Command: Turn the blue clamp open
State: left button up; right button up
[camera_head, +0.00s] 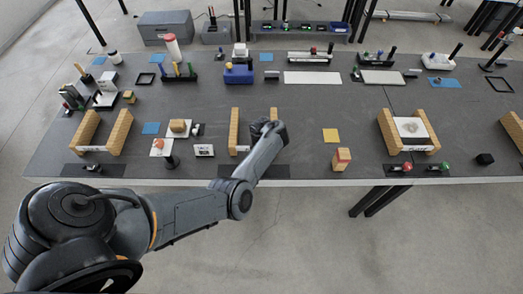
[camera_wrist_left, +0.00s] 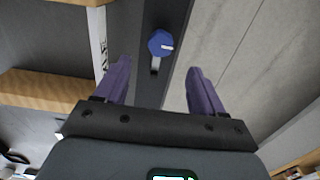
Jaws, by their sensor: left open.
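The blue clamp (camera_wrist_left: 161,43) shows in the left wrist view as a round blue knob with a white mark. It sits on a dark strip, with a light slotted piece just below it. My left gripper (camera_wrist_left: 159,68) is open, with one purple finger on each side and the knob ahead of the gap. The fingers do not appear to touch it. In the head view my left gripper (camera_head: 268,128) is over the table beside the middle pair of wooden blocks (camera_head: 234,130). The blue clamp is not visible there; my arm covers that part of the front edge.
Other wooden block stations (camera_head: 118,132) stand to the left and right, such as one with a white tray (camera_head: 411,128). Red and green knobs (camera_head: 407,167) sit by the front edge.

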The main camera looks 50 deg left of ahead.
pick_arm(q)
jog(key=shift+r+p, duration=0.4)
jog(key=shift+r, duration=1.2)
jog(key=shift+s, duration=0.1)
